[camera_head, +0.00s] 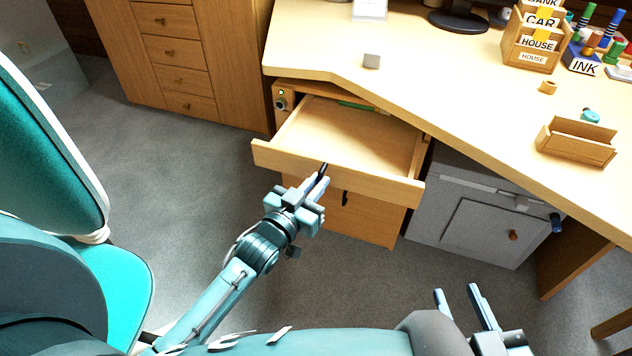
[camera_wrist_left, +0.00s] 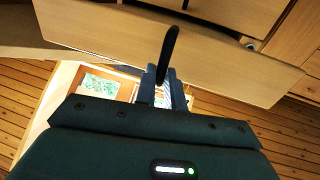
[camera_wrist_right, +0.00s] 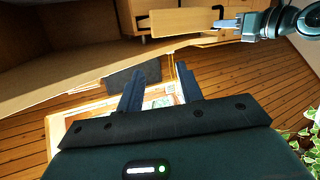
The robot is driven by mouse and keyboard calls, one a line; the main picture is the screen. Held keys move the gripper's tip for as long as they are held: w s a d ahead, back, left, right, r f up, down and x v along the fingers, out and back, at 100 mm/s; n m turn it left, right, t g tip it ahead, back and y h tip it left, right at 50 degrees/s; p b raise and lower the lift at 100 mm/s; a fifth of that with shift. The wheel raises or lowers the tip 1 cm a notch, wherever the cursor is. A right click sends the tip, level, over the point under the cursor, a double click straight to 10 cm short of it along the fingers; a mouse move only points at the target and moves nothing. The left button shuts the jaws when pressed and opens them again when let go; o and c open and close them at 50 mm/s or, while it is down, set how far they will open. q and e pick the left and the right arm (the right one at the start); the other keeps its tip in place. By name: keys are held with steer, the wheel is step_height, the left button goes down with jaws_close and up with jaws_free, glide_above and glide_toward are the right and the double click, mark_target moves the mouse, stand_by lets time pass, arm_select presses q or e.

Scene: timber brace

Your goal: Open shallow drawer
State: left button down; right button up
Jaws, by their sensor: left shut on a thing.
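The shallow drawer (camera_head: 340,135) under the desk is pulled out, and its pale wooden inside shows. A green item (camera_head: 357,106) lies near its back. My left gripper (camera_head: 319,182) is shut on the drawer's dark handle (camera_head: 324,169) at the drawer front. In the left wrist view the black handle (camera_wrist_left: 169,48) stands between the fingertips (camera_wrist_left: 164,80). My right gripper (camera_head: 462,294) is open and empty, low at the right front, apart from the drawer. The right wrist view shows its spread fingers (camera_wrist_right: 160,82) and the drawer front (camera_wrist_right: 180,20) beyond.
A deeper drawer (camera_head: 368,217) with a dark handle is closed below. A grey cabinet (camera_head: 480,215) stands right of it under the desk (camera_head: 420,90). A teal chair (camera_head: 50,150) is close on the left. A wooden chest of drawers (camera_head: 178,60) stands behind. Grey floor lies open between.

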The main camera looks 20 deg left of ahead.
arm_select(q)
steer(key=c, duration=1.5)
jaws_free()
steer(key=p+v, duration=0.2)
steer(key=v, duration=1.1)
steer(key=shift+s+r+p, duration=0.1)
steer(key=shift+p, duration=0.25)
arm_select(e)
steer(key=shift+s+d+m+g+h, duration=0.25)
steer(key=shift+s+m+g+h, duration=0.2)
steer(key=shift+g, duration=0.55)
